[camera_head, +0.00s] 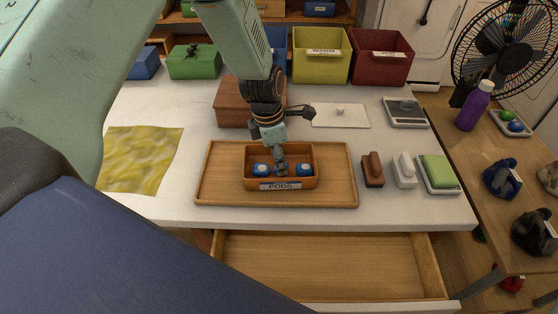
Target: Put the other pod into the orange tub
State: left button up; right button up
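The orange tub (251,181), labelled PODS, stands on a wooden tray on the white counter. Inside it a blue pod with a pale top (262,169) sits on the left, and a similar blue pod (304,169) sits on the right. My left gripper (280,169) points down into the tub, between the two pods. Its fingertips are small and partly hidden, so I cannot tell whether they are open or shut, or whether anything is between them. My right gripper is not in view.
The wooden tray (338,188) has bare room around the tub. Brown (373,170) and white (404,170) brushes and a green sponge (438,171) stand to the right. A yellow cloth (140,158) lies left. An open, empty drawer (330,265) juts out below the counter.

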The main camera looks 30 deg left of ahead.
aim_at(273, 171)
pick_arm(q)
notch_tip(273, 171, up, 10)
jog(key=s, duration=0.1)
jog(key=shift+a+p, duration=0.45)
jog(key=shift+s+r, duration=0.15)
jog(key=shift+s, duration=0.1)
jog(key=shift+w, duration=0.1)
